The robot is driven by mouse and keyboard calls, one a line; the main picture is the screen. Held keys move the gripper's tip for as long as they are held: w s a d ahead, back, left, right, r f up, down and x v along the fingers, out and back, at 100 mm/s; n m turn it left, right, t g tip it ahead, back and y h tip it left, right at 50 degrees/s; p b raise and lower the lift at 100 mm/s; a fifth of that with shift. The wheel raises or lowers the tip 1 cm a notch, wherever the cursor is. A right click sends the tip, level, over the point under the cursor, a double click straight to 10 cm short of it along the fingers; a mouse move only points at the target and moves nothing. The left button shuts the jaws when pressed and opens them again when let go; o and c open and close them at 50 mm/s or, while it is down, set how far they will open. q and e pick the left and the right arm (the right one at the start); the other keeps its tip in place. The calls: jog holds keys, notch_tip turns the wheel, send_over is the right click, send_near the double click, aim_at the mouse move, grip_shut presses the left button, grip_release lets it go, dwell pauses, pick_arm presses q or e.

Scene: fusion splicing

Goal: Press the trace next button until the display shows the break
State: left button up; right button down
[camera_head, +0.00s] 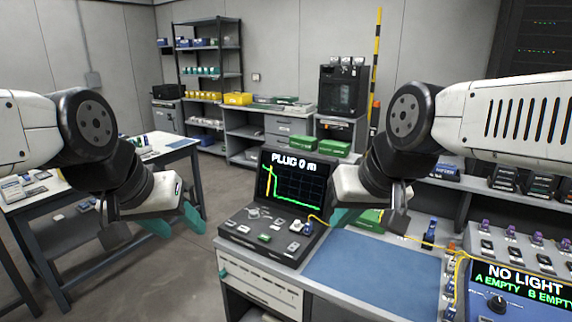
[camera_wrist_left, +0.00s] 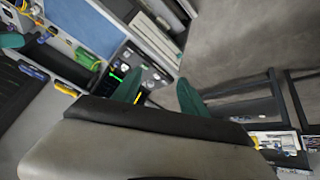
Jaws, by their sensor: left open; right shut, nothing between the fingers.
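The black trace instrument (camera_head: 244,227) stands on the workbench with its lid display (camera_head: 290,180) raised. The display reads "PLUG 0 m" above a yellow and green trace. Its lower panel carries several light buttons and one green button (camera_head: 264,238); I cannot tell which is the trace next button. My left gripper (camera_head: 180,222) is open and empty, in the air left of the instrument. In the left wrist view its green fingers (camera_wrist_left: 158,93) are spread apart, with the instrument behind them.
A blue mat (camera_head: 375,268) lies clear right of the instrument. A yellow cable (camera_head: 398,236) runs behind it toward a unit (camera_head: 515,285) reading "NO LIGHT, A EMPTY, B EMPTY". A side table (camera_head: 60,213) stands at left, with open floor between.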

pick_arm(q)
jog(key=shift+c, duration=0.4)
grip_shut()
dwell(1.4)
